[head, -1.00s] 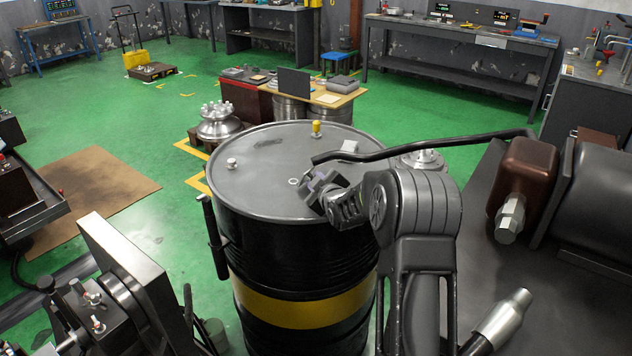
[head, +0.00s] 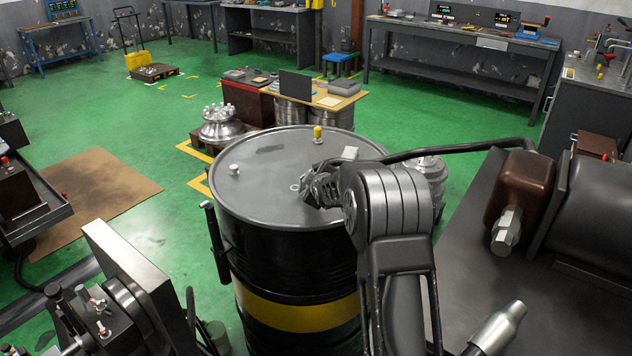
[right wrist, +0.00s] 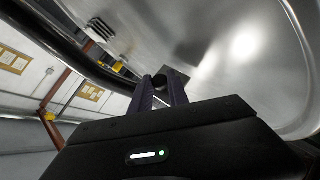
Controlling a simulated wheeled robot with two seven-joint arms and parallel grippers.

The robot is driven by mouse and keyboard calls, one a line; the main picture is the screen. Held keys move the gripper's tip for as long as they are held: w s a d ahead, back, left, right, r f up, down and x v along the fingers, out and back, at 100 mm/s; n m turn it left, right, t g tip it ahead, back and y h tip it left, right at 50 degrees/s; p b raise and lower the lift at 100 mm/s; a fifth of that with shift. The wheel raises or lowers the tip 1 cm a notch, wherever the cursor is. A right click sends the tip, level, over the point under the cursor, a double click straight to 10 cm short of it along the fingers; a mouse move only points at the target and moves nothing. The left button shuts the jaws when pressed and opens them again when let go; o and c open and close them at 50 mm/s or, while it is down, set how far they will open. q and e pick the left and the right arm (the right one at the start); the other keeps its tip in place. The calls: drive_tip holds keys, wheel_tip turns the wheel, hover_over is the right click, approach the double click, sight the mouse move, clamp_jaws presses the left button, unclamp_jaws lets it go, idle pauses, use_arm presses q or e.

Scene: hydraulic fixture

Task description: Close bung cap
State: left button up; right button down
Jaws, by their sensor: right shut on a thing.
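A black drum (head: 295,270) with a yellow band and a grey lid (head: 270,205) stands in the middle of the head view. A silver cap (head: 233,169) sits at the lid's left and a yellow fitting (head: 317,134) at its far rim. A small light ring (head: 295,187) marks the lid beside my right gripper (head: 316,190), low over the lid's right side. In the right wrist view the fingers (right wrist: 162,92) are shut on a small dark round piece (right wrist: 160,82), possibly the bung cap; a grey square part shows beside it. My left gripper is not in view.
A dark bent pipe (head: 450,150) runs just behind the arm to a brown unit (head: 518,190). Grey machinery (head: 140,285) stands front left.

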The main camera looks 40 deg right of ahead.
drive_tip(key=shift+w+a+r+n+g+p, duration=0.2)
drive_tip(key=shift+w+r+n+g+p, duration=0.3)
drive_tip(key=shift+g+p, duration=0.5)
drive_tip(key=shift+w+r+g+p, duration=0.1)
drive_tip(key=shift+w+g+p, duration=0.25)
drive_tip(key=shift+g+p, duration=0.2)
drive_tip(key=c, duration=1.5)
unclamp_jaws()
drive_tip(key=shift+c, duration=0.2)
drive_tip(key=shift+a, duration=0.1)
drive_tip(key=b+v, duration=0.2)
drive_tip(key=v, duration=0.5)
drive_tip(key=shift+s+a+r, duration=0.2)
drive_tip(key=shift+a, duration=0.05)
